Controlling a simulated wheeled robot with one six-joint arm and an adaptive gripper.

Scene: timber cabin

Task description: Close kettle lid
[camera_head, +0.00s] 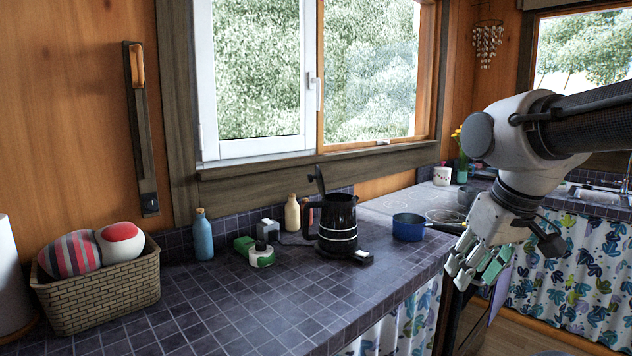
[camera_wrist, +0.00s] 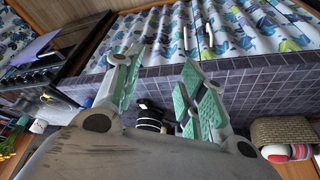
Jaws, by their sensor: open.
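The black kettle (camera_head: 338,225) with pale bands stands upright on the tiled counter, its handle to the left. Its lid (camera_head: 319,180) is tipped up and open above the kettle's top. My gripper (camera_head: 472,275) is open and empty, to the right of the kettle and apart from it, out past the counter's front edge.
A blue pot (camera_head: 408,227) stands right of the kettle, near the hob. A white and green item (camera_head: 261,256), a blue bottle (camera_head: 203,236) and a wicker basket (camera_head: 105,294) stand to the left. The counter (camera_head: 290,311) in front of the kettle is clear.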

